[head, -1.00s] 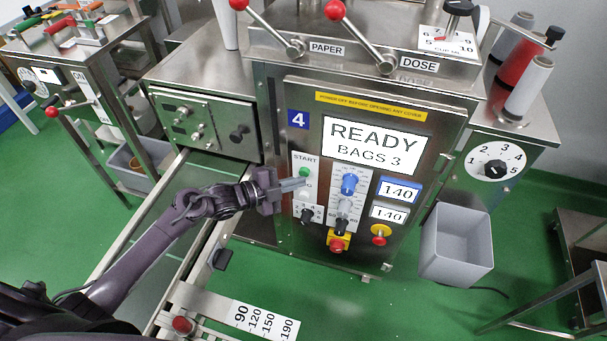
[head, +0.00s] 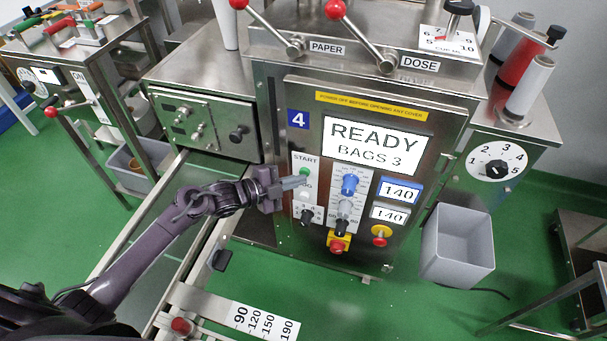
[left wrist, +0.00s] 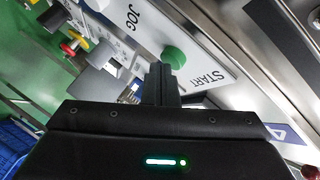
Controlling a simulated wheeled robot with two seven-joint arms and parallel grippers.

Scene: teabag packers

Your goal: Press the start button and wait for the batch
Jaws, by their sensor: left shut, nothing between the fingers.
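The green start button (head: 304,171) sits under the START label on the front panel of machine 4. It also shows in the left wrist view (left wrist: 174,57), just past the fingertips. My left gripper (head: 303,181) is shut and empty, its tips just below the button in the head view. In the left wrist view the shut fingers (left wrist: 160,75) lie close to the button's edge; I cannot tell whether they touch it. The display (head: 374,146) reads READY, BAGS 3. My right gripper is not in view.
A rail with a number plate (head: 266,321) runs in front.

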